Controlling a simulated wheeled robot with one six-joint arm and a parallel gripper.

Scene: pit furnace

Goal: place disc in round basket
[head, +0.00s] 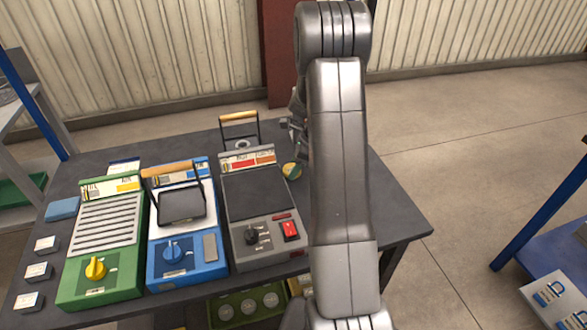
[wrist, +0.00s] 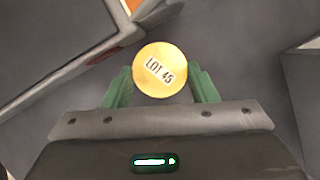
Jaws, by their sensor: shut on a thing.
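A yellow disc (wrist: 160,68) marked "LOT 45" sits between the green fingers of my gripper (wrist: 161,85) in the wrist view, and the gripper is shut on it. In the head view the disc (head: 292,170) shows at the right side of the grey machine, partly hidden by my arm. Another wooden-handled basket (head: 182,206), dark and squarish, is on the blue machine.
A green machine (head: 105,235), a blue machine (head: 188,258) and a grey machine (head: 262,212) stand in a row on the dark table (head: 392,218). Small blocks lie at the table's left. A green tray (head: 247,306) with round pieces is below the front edge. Table right of my arm is clear.

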